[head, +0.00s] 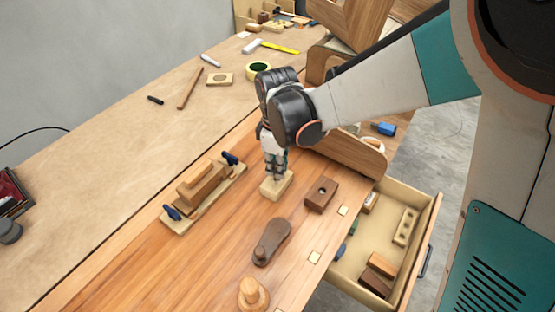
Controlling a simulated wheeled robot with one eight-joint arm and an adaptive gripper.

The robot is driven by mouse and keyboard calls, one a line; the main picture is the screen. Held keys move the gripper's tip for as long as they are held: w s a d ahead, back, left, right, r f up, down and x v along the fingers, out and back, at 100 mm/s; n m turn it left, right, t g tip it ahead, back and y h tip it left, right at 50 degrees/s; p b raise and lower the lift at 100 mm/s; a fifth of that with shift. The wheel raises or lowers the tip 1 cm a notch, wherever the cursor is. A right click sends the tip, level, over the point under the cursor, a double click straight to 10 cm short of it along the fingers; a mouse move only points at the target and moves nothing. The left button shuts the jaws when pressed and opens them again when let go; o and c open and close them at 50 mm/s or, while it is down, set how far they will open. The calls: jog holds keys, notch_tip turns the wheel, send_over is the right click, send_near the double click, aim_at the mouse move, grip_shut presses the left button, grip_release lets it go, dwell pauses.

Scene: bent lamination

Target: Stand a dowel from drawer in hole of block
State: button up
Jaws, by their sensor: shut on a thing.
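My gripper (275,172) points straight down over a pale wooden block (277,190) on the bench. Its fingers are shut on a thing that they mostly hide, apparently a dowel. The fingertips are right at the top of the pale block; I cannot tell whether they touch it, and its hole is hidden. A dark brown block (318,200) with a round hole in its top lies just right of it. The drawer (424,222) stands open at the right, with several wooden pieces inside.
A clamped lamination (203,184) lies left of my gripper. A dark wooden piece with a knob (272,243) and a pale knobbed piece (253,294) lie in front. A curved wooden panel (350,155) stands behind to the right. The left bench is mostly clear.

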jog(key=shift+f+b, duration=0.8)
jog(key=shift+f, duration=0.15)
dwell(1.0)
jog(key=o, duration=0.8)
jog(key=o, duration=0.4)
jog(key=shift+r, duration=0.1)
jog(key=shift+r+p, duration=2.85)
jog(key=shift+r, duration=1.1)
